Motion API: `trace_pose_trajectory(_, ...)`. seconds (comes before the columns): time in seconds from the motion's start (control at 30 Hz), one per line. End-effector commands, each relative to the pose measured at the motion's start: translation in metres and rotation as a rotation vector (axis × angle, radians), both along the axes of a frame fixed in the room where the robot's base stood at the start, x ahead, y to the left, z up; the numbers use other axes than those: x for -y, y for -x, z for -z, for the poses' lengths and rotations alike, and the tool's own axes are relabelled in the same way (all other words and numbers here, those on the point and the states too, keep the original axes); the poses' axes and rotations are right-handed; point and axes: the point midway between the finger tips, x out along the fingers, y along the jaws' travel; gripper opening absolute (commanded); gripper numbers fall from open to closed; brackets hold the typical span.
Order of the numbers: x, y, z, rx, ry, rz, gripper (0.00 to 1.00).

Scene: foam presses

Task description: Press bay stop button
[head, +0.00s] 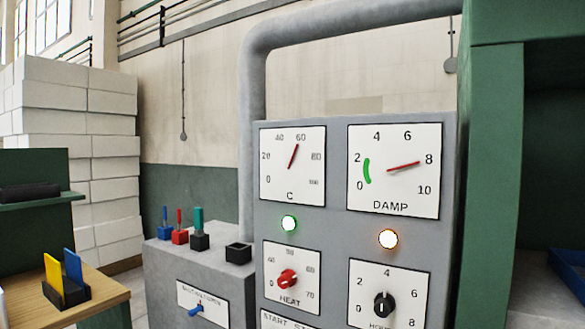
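A grey control panel (337,232) stands in the middle of the head view. At its bottom edge a white plate (287,321) is cut off by the frame. Its lettering reads "START" and the beginning of a second word, "ST". No button shows on the part of this plate in view. I cannot see a stop button anywhere in this view. My gripper is not in view.
The panel has a C dial (292,165), a DAMP dial (394,170), a green lamp (289,223), an orange lamp (388,239), a red HEAT knob (287,279) and a black knob (383,304). A green frame (490,180) stands close on the right.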

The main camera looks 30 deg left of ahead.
Motion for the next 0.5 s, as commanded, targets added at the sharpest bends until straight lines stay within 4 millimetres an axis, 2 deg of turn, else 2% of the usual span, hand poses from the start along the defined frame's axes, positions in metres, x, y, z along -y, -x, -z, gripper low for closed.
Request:
trace_pose_trajectory(0.37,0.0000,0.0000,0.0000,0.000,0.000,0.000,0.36)
trace_pose_trajectory(0.5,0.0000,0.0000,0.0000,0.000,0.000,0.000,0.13)
